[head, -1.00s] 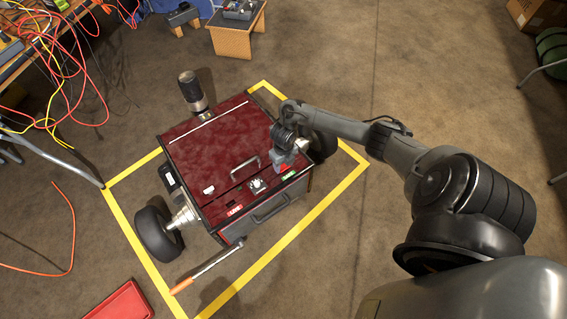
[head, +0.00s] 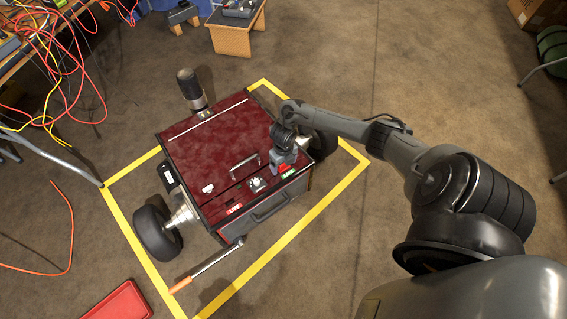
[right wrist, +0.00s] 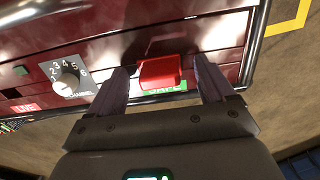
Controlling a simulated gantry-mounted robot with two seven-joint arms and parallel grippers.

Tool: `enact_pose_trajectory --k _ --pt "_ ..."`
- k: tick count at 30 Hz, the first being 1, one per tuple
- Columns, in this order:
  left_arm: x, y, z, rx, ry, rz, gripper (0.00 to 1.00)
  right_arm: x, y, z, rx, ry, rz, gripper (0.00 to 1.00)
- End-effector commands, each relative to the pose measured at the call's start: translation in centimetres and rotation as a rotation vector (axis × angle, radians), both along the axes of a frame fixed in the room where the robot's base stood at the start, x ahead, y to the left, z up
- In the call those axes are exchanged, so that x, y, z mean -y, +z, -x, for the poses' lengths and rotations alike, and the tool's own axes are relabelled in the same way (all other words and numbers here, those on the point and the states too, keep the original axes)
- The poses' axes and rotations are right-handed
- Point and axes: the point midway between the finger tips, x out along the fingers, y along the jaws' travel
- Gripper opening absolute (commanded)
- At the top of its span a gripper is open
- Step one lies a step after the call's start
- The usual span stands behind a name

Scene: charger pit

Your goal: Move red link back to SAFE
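The red link (right wrist: 160,72) sits at the green SAFE label (right wrist: 165,92) on the dark red box's front panel, partly covering the label's upper part from the wrist's view. It also shows in the head view (head: 282,167), just under my right gripper (head: 283,158). In the right wrist view my right gripper (right wrist: 163,84) is open, one finger on each side of the link with gaps to both. The LIVE label (right wrist: 26,107) is at the panel's other end, with no red link on it. My left gripper is out of view.
A numbered channel knob (right wrist: 68,84) is between the labels. The box (head: 210,145) has a top handle (head: 244,165), wheels (head: 157,231) and a post (head: 190,90). Yellow tape (head: 335,190) frames it. An orange-handled bar (head: 205,265) reaches out in front.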

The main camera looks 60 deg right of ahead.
Motion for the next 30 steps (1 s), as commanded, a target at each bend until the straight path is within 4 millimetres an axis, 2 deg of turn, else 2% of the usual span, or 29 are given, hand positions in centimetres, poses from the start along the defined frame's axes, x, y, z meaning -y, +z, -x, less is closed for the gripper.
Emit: enact_pose_trajectory --k 7,11,14,24,30 --pt "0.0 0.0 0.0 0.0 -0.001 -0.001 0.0 0.0 0.0 0.0 0.0 0.0 0.0 0.82" --pt "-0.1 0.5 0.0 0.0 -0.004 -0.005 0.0 0.0 0.7 0.0 0.0 0.001 0.0 0.82" --pt "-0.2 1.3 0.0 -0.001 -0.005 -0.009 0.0 0.0 1.9 -0.1 0.002 0.001 0.001 0.82" --pt "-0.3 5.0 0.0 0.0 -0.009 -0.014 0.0 0.0 7.7 -0.1 0.002 0.002 0.001 0.82" --pt "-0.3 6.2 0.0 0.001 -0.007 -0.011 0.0 0.0 10.0 0.0 0.001 0.001 0.0 0.82"
